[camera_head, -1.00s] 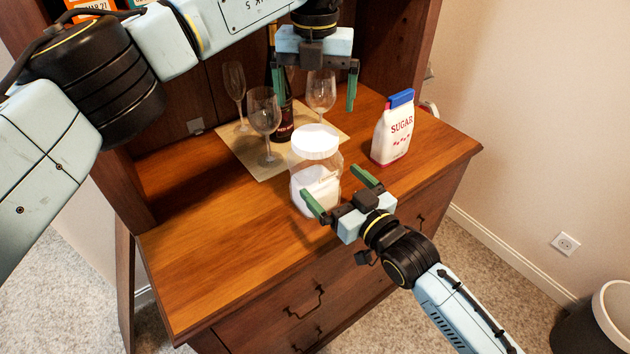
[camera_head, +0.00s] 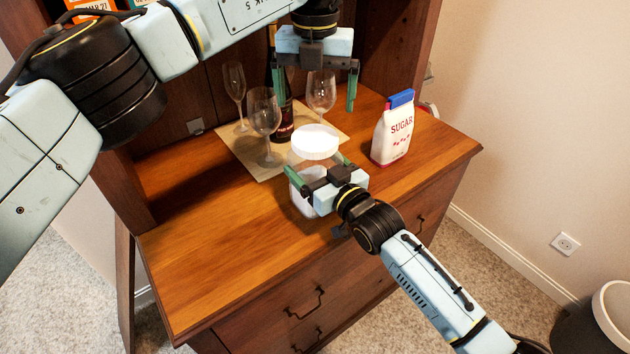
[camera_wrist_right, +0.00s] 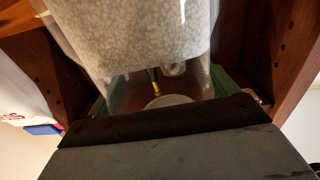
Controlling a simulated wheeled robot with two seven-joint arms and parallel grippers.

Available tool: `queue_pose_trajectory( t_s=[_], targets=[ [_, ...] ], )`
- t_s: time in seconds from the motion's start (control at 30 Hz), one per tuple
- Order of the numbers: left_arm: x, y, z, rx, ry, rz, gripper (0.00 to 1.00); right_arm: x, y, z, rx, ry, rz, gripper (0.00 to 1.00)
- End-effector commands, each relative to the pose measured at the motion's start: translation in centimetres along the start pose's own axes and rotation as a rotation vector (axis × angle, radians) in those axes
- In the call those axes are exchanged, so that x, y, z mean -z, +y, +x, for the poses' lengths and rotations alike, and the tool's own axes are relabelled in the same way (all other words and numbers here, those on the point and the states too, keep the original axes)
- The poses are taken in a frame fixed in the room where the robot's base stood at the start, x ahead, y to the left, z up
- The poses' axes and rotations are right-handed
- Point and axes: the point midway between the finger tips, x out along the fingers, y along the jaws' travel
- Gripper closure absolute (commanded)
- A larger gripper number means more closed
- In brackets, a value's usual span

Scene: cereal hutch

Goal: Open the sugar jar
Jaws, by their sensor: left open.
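The sugar jar (camera_head: 304,161) is a clear jar with a white lid (camera_head: 316,139) and white contents, upright on the wooden counter. The lid is on it. My right gripper (camera_head: 316,172) is at the jar from the front, its green fingers apart on either side of the body below the lid. The jar (camera_wrist_right: 150,75) fills the space between the fingers in the right wrist view; I cannot tell whether they press on it. My left gripper (camera_head: 315,92) is open and empty, pointing down above and behind the jar.
A white sugar bag (camera_head: 393,130) with a blue top stands to the right of the jar. Several wine glasses (camera_head: 264,112) and a dark bottle (camera_head: 284,125) stand on a mat (camera_head: 243,152) behind it. The counter's left front (camera_head: 210,260) is clear.

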Motion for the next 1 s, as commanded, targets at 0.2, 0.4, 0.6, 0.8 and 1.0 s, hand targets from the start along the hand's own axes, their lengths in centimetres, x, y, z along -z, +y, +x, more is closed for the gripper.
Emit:
queue_pose_trajectory(
  t_s=[0.2, 0.4, 0.6, 0.8, 1.0],
  targets=[
    [0.00, -0.01, 0.00, 0.000, 0.000, 0.000, 0.03, -0.03, -0.01, -0.03, 0.000, -0.001, -0.001, 0.48],
    [0.00, -0.01, 0.00, 0.000, 0.000, 0.023, 0.03, -0.05, -0.01, -0.04, 0.000, -0.001, -0.001, 0.75],
    [0.01, -0.02, -0.01, 0.000, 0.000, 0.234, 0.03, -0.07, -0.01, -0.04, 0.000, -0.001, -0.001, 0.78],
    [0.00, -0.02, -0.01, -0.001, -0.001, 0.610, 0.03, -0.08, -0.01, -0.04, 0.000, -0.002, -0.001, 0.78],
    [-0.01, -0.03, -0.03, -0.002, -0.001, 0.998, 0.03, -0.10, -0.01, -0.05, 0.000, -0.002, -0.001, 0.78]
  ],
)
